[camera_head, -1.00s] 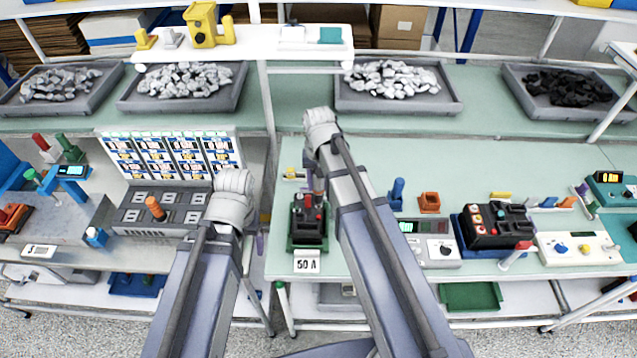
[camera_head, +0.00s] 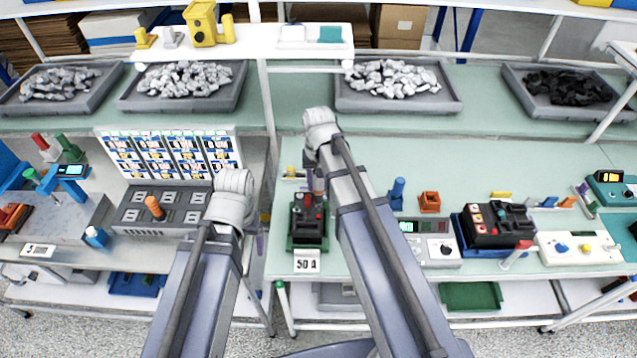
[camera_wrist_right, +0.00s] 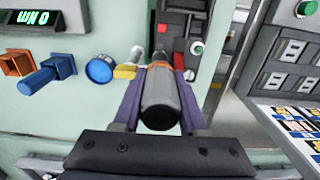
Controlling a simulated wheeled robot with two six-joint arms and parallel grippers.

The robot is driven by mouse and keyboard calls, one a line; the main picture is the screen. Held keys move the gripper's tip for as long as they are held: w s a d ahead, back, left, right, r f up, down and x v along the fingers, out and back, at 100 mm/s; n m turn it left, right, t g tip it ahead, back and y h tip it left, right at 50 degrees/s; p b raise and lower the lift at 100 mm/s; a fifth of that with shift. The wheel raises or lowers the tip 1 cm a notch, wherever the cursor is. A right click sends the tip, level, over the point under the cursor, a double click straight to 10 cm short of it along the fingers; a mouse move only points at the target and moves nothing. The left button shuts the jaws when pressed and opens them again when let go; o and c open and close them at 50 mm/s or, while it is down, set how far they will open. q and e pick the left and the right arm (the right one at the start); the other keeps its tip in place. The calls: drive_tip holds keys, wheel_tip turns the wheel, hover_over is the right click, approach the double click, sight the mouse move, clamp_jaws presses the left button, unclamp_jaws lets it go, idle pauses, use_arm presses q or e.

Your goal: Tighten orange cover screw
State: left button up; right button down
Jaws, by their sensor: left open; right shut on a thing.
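The breaker unit (camera_head: 308,222), black on a green base with red parts on top, stands on the right bench behind a "50 A" card (camera_head: 306,263). My right gripper (camera_head: 318,188) is over its far end. In the right wrist view its purple fingers are shut on a dark grey cylindrical tool (camera_wrist_right: 160,105), pointing toward the unit (camera_wrist_right: 185,30).
A grey panel with an orange knob (camera_head: 154,207) is on the left bench. The green bench top (camera_head: 440,160) is clear behind them.

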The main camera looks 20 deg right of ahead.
drive_tip(key=shift+f+b, duration=0.55)
drive_tip(key=shift+f, duration=0.05)
idle(1.2)
drive_tip(key=shift+r, duration=0.15)
idle(1.1)
drive_tip(key=shift+r+p, duration=2.9)
drive_tip(key=shift+p, duration=0.15)
